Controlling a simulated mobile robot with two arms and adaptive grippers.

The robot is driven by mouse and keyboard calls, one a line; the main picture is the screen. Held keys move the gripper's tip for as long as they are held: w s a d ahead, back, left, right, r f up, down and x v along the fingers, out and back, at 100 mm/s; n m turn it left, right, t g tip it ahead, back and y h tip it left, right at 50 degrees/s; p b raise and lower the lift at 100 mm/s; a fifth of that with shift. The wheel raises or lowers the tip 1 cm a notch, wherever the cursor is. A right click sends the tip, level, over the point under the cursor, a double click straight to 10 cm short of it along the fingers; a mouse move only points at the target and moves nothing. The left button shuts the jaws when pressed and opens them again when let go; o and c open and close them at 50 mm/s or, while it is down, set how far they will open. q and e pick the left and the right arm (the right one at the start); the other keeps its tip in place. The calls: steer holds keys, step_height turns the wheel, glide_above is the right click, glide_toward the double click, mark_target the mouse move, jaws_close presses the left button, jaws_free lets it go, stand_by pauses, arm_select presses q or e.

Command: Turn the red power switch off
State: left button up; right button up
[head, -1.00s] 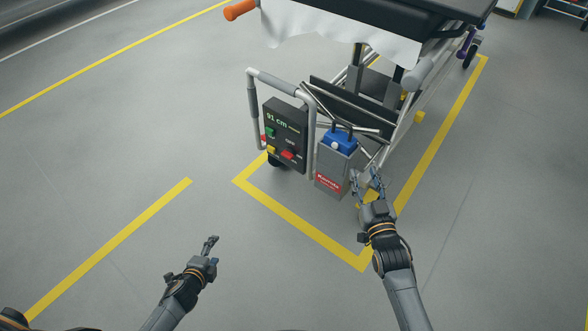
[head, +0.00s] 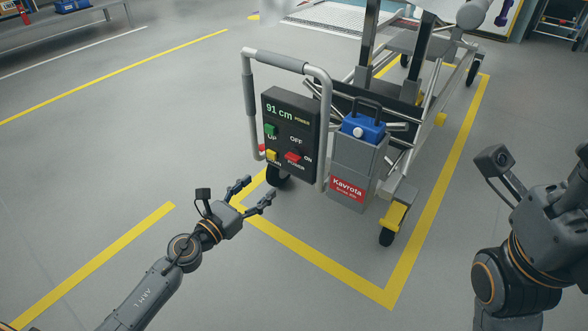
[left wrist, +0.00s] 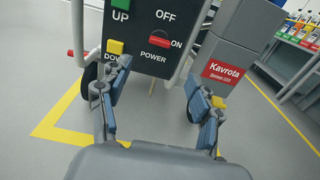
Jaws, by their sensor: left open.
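The red power switch (head: 292,157) sits low on a dark control panel (head: 281,108) on the cart's end. OFF is printed above it and ON at its right. It also shows in the left wrist view (left wrist: 161,42), apparently lying sideways by ON. The panel display reads 91 cm. My left gripper (head: 256,192) is open and empty, below and in front of the panel, apart from the switch. In the left wrist view its fingertips (left wrist: 157,75) straddle the space below the switch. Only part of my right gripper (head: 545,235) shows at the right edge; its fingertips are not visible.
A green button (head: 270,130) and a yellow button (head: 271,155) share the panel. A grey tube handle (head: 248,95) surrounds the panel. A grey box with a blue top (head: 362,128) stands at its right. The floor in front is clear.

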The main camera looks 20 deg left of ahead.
mark_target(290, 159)
arm_select(q)
steer(key=x, duration=1.3)
steer(key=shift+w+d+b, duration=0.1)
steer(key=shift+w+b, duration=0.2)
steer(key=shift+w, duration=0.05)
steer(key=shift+c, duration=0.2)
steer(key=c, duration=1.1)
